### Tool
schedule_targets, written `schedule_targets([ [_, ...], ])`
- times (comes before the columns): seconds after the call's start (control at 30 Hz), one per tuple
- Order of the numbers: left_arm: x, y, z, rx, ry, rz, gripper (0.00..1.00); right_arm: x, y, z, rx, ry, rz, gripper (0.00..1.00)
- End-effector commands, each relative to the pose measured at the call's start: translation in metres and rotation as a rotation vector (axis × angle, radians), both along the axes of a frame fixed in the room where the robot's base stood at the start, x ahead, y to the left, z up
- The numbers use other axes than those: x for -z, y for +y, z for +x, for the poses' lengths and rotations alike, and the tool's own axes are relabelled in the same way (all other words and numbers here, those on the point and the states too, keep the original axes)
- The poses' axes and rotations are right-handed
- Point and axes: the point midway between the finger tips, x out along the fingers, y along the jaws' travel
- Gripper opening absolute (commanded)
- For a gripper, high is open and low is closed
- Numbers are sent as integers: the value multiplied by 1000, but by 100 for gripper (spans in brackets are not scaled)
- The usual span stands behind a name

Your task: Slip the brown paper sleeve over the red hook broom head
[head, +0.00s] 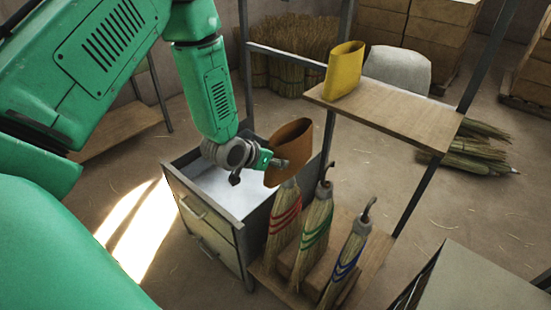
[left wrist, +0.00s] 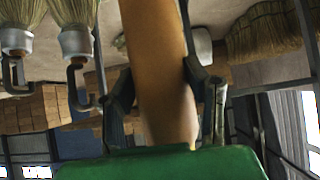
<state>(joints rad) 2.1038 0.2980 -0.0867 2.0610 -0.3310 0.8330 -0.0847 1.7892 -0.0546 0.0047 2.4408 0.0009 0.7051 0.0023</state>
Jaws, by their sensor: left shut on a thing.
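My left gripper (head: 275,162) is shut on the brown paper sleeve (head: 292,152), gripping it from the left side. The sleeve is open at the top and tilts slightly. In the left wrist view, the sleeve (left wrist: 158,65) stands between the two fingers (left wrist: 163,105). The broom head with red bands (head: 284,218) stands upright directly below the sleeve. Its hook is hidden, and the sleeve's lower edge overlaps its top in the head view; I cannot tell whether they touch. My right gripper is not in view.
Green-banded (head: 315,232) and blue-banded (head: 346,262) broom heads with hooks stand to the right on a low wooden shelf (head: 376,251). A yellow sleeve (head: 344,69) stands on the upper shelf (head: 409,113). An open-topped drawer cabinet (head: 207,233) is at left. Metal posts frame the rack.

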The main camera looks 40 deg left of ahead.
Motion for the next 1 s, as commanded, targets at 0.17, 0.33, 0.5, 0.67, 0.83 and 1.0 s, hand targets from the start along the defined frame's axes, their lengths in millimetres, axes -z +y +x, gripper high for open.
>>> schedule_targets([
  [0.17, 1, -1, 0, 1, 0, 1, 22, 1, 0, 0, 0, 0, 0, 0],
  [0.33, 8, 0, 0, 1, 1, 1, 22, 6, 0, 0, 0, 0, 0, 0],
  [0.5, 17, 0, 0, 1, 0, 1, 22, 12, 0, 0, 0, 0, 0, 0],
  [0.67, 25, 1, 0, 0, 0, 0, 22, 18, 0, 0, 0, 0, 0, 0],
  [0.83, 34, 1, 0, 0, 0, 0, 22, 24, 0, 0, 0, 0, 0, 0],
  [1.0, 42, 1, -1, 1, 1, -1, 22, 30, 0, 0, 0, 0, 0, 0],
])
